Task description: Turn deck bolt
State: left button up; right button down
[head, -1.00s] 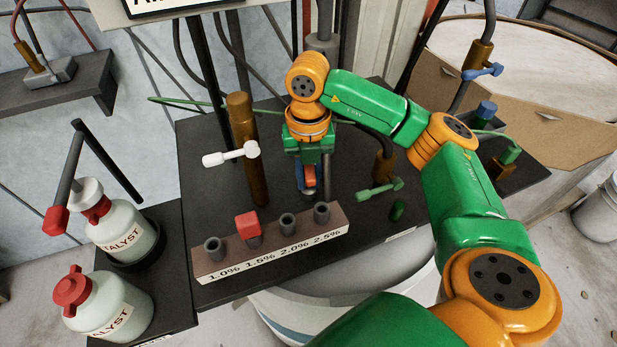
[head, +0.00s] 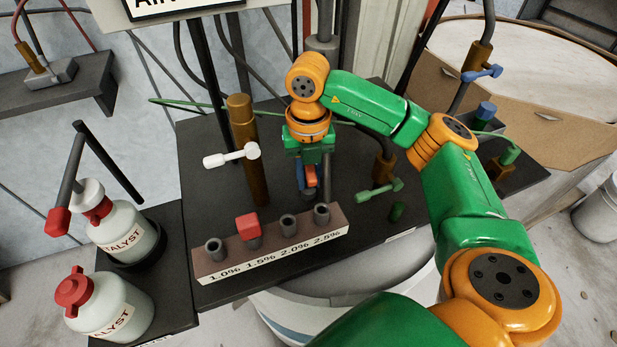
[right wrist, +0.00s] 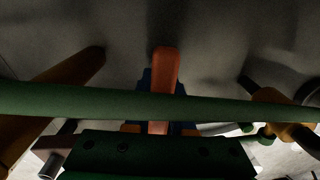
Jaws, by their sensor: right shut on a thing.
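My right gripper (head: 308,182) points down over the dark deck (head: 365,160), behind the labelled block. It is shut on a red-orange handle (head: 311,176), which I take to be the deck bolt's. In the right wrist view the handle (right wrist: 165,72) sticks out from between dark blue parts (right wrist: 146,80). A green bar crosses the near part of the handle there. The bolt's lower end is mostly hidden by the gripper and its shadow. My left gripper is not in view.
A block (head: 270,253) marked 1.0% to 2.5% carries a red cap (head: 248,225). A brown post (head: 246,150) with a white lever (head: 228,156) stands left of my gripper. A green lever (head: 380,190) is at its right. Catalyst bottles (head: 127,230) stand at the left.

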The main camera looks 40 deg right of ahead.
jog(key=shift+r+p, duration=2)
jog(key=shift+r, duration=0.45)
jog(key=shift+f, duration=0.1)
